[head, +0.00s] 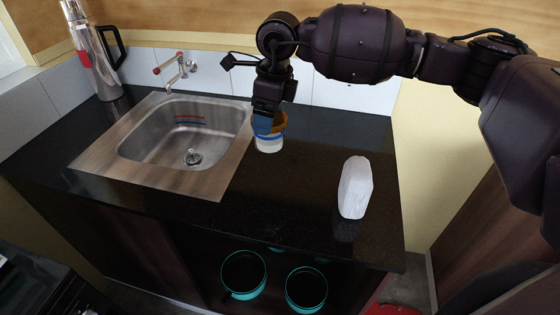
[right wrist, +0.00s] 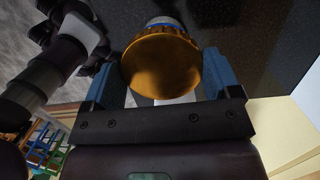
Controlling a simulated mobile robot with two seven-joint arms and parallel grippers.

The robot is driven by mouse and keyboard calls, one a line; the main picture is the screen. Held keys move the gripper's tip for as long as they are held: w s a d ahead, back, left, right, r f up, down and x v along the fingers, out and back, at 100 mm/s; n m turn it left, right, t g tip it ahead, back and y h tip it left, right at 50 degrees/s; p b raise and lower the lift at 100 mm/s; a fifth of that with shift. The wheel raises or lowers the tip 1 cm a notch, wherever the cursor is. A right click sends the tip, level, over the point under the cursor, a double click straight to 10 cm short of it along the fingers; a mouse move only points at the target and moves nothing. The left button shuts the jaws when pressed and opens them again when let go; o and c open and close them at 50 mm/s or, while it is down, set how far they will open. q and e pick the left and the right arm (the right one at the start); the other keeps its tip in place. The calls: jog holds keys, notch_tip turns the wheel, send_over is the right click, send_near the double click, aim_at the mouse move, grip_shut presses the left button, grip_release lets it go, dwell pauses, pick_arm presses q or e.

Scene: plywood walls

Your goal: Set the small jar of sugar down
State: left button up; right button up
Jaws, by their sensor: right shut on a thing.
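The small jar of sugar (head: 269,143) is white with a blue band and an orange-brown lid. It is upright at the counter, just right of the sink; I cannot tell whether its base touches the surface. In the right wrist view its round golden lid (right wrist: 161,66) faces the camera. My right gripper (head: 268,124) reaches down from above and is shut on the jar. Its blue fingers lie on either side of the lid in the right wrist view (right wrist: 170,80).
The dark counter (head: 300,180) is clear around the jar. A white block-like container (head: 355,187) stands to the right. The steel sink (head: 125,183) with a tap (head: 178,70) lies left, and a steel flask (head: 95,50) stands in the far left corner. Two teal-rimmed pots (head: 243,294) sit below the counter.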

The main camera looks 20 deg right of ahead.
notch_tip(320, 180, down, 14)
jog(key=shift+f+p, duration=0.2)
jog(key=shift+p, duration=0.25)
jog(key=shift+f, duration=0.15)
jog(key=shift+f, duration=0.15)
jog(key=o, duration=0.8)
jog(key=shift+o, duration=0.2)
